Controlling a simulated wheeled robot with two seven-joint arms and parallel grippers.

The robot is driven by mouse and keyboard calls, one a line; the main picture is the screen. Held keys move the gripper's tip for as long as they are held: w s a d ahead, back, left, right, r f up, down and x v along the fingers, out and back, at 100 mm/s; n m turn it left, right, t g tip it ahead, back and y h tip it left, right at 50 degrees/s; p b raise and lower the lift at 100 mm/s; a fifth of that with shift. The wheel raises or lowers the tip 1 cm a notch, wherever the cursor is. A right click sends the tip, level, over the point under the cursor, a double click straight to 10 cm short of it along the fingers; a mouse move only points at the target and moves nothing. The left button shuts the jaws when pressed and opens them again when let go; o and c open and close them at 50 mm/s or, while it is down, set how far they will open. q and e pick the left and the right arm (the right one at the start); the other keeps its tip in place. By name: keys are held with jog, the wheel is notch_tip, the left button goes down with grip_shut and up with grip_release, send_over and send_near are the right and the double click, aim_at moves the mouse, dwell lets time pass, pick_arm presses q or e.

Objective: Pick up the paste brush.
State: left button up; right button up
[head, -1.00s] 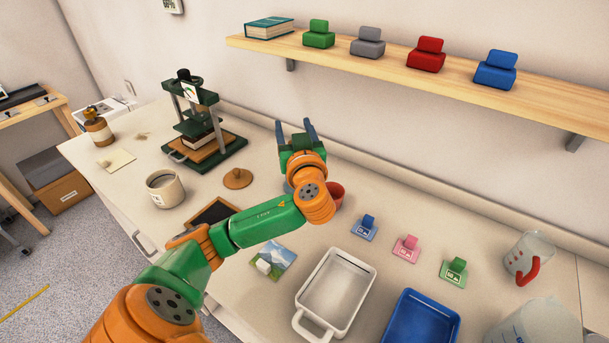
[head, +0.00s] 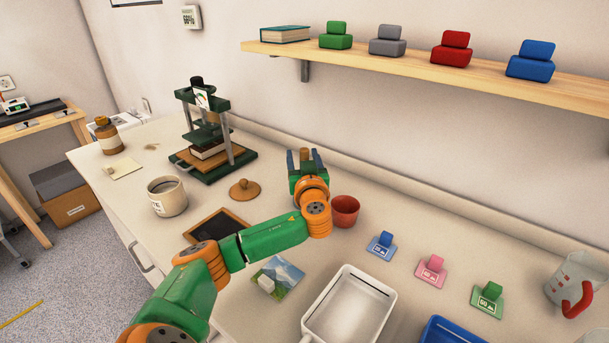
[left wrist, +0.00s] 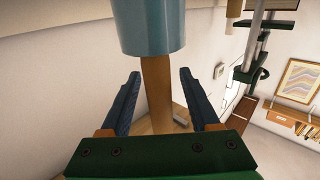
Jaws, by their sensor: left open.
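The paste brush appears as a wooden handle (head: 304,154) between the fingers of my left gripper (head: 304,157). In the left wrist view the handle (left wrist: 157,92) comes out of a blue-grey cylinder (left wrist: 150,28), which looks like a cup. The bristle end is hidden. My left gripper (left wrist: 160,76) is open, with one finger on each side of the handle and gaps visible on both sides. In the head view the cylinder is hidden behind the gripper. My right gripper is not in view.
A red-brown cup (head: 345,212) stands close right of my left gripper. A wooden lid (head: 244,189), a labelled mug (head: 168,200) and a green press (head: 240,163) stand to the left. A white tray (head: 388,285) is in front. The wall shelf (head: 430,69) is above right.

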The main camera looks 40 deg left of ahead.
pick_arm(q)
grip_shut()
jog(key=shift+r, duration=0.1)
notch_tip(320, 180, up, 10)
dwell(0.4)
